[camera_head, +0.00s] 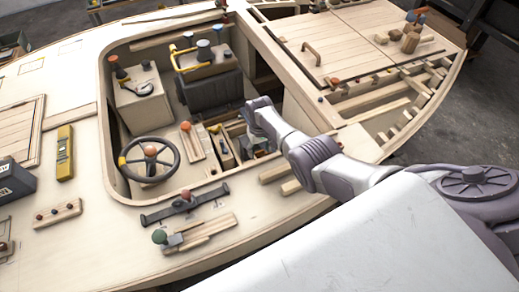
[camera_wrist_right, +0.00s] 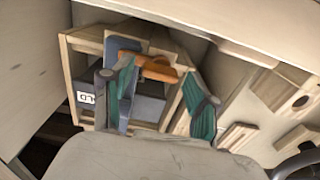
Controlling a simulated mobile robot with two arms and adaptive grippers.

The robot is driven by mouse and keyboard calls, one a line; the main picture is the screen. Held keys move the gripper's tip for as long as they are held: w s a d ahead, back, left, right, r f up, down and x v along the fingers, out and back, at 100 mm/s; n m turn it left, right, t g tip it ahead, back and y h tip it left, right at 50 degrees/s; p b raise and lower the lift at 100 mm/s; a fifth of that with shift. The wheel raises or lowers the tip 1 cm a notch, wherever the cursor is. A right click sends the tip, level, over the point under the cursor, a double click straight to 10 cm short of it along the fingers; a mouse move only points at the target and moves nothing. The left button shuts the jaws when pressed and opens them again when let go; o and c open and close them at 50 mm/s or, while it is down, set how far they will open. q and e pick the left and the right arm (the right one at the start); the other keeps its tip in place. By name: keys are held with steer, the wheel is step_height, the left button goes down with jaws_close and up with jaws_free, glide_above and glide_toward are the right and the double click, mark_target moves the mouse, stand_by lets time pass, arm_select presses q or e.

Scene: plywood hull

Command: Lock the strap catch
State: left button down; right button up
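In the right wrist view, an orange lever (camera_wrist_right: 162,71), which looks like the strap catch, lies roughly crosswise over a dark grey box (camera_wrist_right: 150,106) in a wooden compartment (camera_wrist_right: 84,42). A blue-grey strap (camera_wrist_right: 122,45) runs beside the lever's left end. My right gripper (camera_wrist_right: 163,82) is open, its teal-padded fingers apart on either side of the lever; contact cannot be told. In the head view my right gripper (camera_head: 258,149) reaches down into the cockpit and is mostly hidden, and the catch cannot be made out. My left gripper is not in view.
Wooden walls stand close around the compartment. A pale block with a hole (camera_wrist_right: 298,100) is at its right. In the head view, a steering wheel (camera_head: 149,159) and an orange-knobbed lever (camera_head: 186,127) are left of my right arm. The cockpit rim (camera_head: 205,186) runs in front.

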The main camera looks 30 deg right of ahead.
steer(key=shift+r, duration=0.85)
step_height(320, 180, up, 10)
steer(key=shift+r, duration=0.15)
steer(key=shift+r, duration=0.1)
